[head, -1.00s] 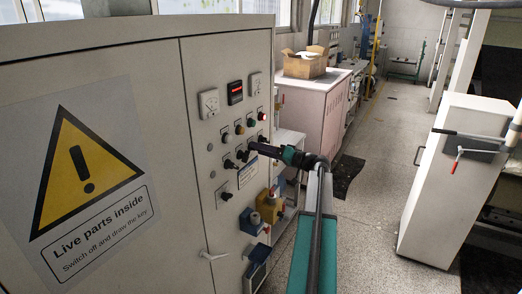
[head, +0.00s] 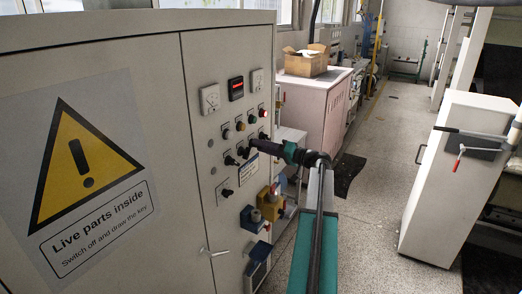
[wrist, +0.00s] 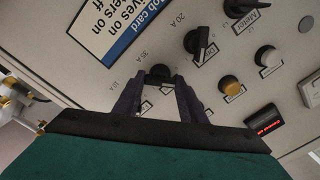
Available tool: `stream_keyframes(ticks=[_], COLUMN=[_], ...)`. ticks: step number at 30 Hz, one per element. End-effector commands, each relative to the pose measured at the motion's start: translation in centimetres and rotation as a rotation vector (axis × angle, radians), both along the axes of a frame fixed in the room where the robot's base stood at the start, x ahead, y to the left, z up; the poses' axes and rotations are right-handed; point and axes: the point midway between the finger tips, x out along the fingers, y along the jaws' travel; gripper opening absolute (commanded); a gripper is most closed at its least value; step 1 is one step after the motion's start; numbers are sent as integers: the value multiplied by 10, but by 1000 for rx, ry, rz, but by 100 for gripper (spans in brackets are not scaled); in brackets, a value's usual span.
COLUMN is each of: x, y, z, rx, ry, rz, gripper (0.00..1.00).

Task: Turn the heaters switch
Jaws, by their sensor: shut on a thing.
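The control panel (head: 237,180) on the grey cabinet carries several knobs and lamps. My gripper (wrist: 158,88) reaches the panel, with its two dark fingers on either side of a black rotary knob (wrist: 158,73), shut on it. The knob's label is partly hidden between the fingers, so I cannot read which switch it is. In the head view my gripper (head: 254,145) meets the panel at the lower knob row and hides the held knob. Another black knob (wrist: 201,43) sits beside it with its handle tilted.
An amber knob (wrist: 230,86), a white knob (wrist: 268,56) and a red display (wrist: 265,122) are nearby on the panel. A blue and white job card (wrist: 112,25) is close to my fingers.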

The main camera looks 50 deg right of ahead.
Motion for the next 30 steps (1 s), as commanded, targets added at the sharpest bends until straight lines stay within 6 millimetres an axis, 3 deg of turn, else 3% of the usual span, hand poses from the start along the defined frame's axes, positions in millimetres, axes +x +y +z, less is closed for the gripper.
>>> stream_keyframes(ticks=[30], x=[0], y=[-2], z=[1], rx=[817], ry=[196], rz=[-7], gripper=[15])
